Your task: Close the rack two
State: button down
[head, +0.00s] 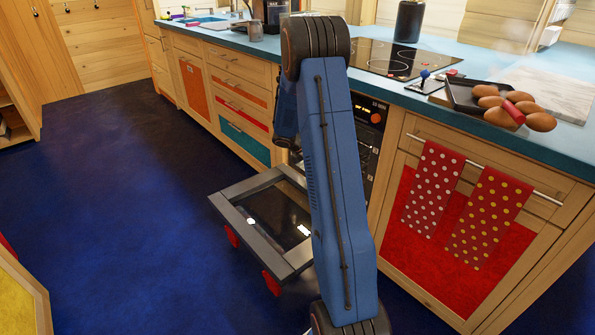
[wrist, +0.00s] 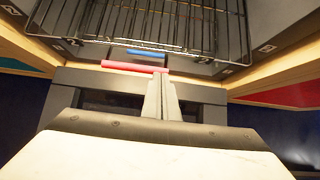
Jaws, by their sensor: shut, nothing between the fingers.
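A wire rack (wrist: 170,22) shows inside the oven at the top of the wrist view. A red bar (wrist: 130,67) and a blue bar (wrist: 147,52) lie below it in the picture; which rack each belongs to, I cannot tell. My gripper (wrist: 161,76) is shut and empty, its tips at the right end of the red bar; contact is unclear. In the head view my arm hides the gripper and most of the oven front (head: 377,117). The oven door (head: 238,221) is folded down, dark glass in a grey frame. The racks do not show there.
A blue counter (head: 470,105) runs above the oven, with a hob (head: 372,60) and a dark tray (head: 462,98) with several brown eggs near it. Two dotted towels (head: 434,186) hang on the right cabinet. The dark blue floor (head: 120,200) at left is clear.

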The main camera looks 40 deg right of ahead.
jog(key=d, duration=1)
jog(key=shift+w+d, duration=0.15)
jog(key=shift+d, duration=0.2)
